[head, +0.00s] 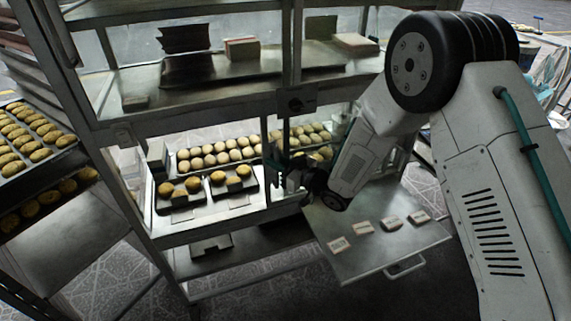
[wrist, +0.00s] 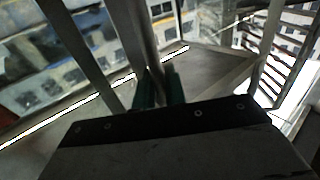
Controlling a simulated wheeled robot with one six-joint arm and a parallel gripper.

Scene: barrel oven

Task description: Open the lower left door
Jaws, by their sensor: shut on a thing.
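The metal cabinet (head: 205,119) has upper and lower bays, with pastries showing in the lower one. Its lower left bay (head: 160,232) faces me. I cannot clearly make out the outline of the lower left door or how far it stands open. My gripper (head: 283,172) is at the right side of this bay, beside the middle upright. In the wrist view my gripper's two dark green fingers (wrist: 160,88) are shut around an upright metal bar (wrist: 149,45), which looks like a door handle or frame bar. The exact grip is partly hidden.
A pulled-out tray or panel (head: 365,260) with several small labels and a handle juts out at the lower right. Trays of buns (head: 25,140) stand on a rack at the far left.

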